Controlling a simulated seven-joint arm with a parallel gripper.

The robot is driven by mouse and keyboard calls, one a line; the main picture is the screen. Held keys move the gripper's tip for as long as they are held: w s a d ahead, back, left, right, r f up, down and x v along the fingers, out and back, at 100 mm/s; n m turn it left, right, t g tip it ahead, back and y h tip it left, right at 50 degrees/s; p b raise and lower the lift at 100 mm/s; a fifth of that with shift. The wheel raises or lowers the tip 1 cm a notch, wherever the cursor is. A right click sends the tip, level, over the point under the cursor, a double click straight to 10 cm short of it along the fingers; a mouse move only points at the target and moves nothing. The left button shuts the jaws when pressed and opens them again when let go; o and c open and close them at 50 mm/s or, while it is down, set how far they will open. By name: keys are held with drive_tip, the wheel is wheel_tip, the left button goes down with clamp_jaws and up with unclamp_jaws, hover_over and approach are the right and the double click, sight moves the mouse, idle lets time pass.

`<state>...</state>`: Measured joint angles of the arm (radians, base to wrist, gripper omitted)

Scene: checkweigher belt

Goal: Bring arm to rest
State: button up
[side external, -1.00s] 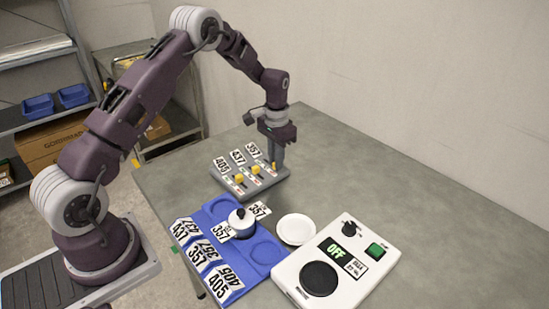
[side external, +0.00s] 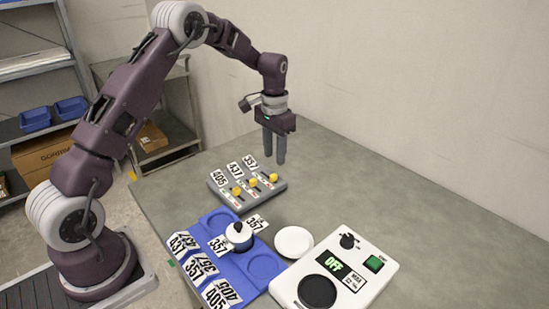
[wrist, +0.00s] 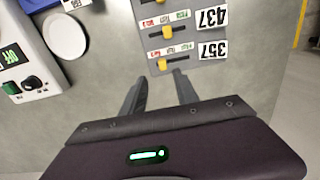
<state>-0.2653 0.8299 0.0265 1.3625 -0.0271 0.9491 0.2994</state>
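My gripper (side external: 274,160) hangs fingers down in the air above the table, behind the grey slider panel (side external: 262,199) in the side view. Its two fingers stand apart with nothing between them, also in the wrist view (wrist: 160,90). The panel has three yellow knobs, beside the labels 405, 437 and 357. The wrist view shows the 437 knob (wrist: 167,31) and the 357 knob (wrist: 162,63) just beyond the fingertips; neither is touched.
A blue tray (side external: 212,222) holds a white pot with a dark knob (side external: 239,235) and number cards. A white dish (side external: 293,242) sits beside it. The white checkweigher (side external: 377,280) shows OFF. The table's right and back area is clear.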

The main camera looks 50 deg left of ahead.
drive_tip(key=s+d+r+t, duration=0.1)
drive_tip(key=s+d+r, duration=0.3)
drive_tip(key=s+r, duration=0.4)
drive_tip(key=s+d+r+t, duration=0.2)
drive_tip(key=s+d+r, duration=0.3)
drive_tip(key=r, duration=0.5)
drive_tip(key=s+d+t, duration=0.1)
drive_tip(key=s+d, duration=0.1)
drive_tip(key=s, duration=0.8)
drive_tip(key=s+d+t, duration=0.1)
drive_tip(key=s+d, duration=0.1)
drive_tip(key=s, duration=0.8)
drive_tip(key=shift+d+r+t, duration=0.25)
drive_tip(key=shift+r+t, duration=0.05)
drive_tip(key=shift+r, duration=0.1)
drive_tip(key=shift+w, duration=0.1)
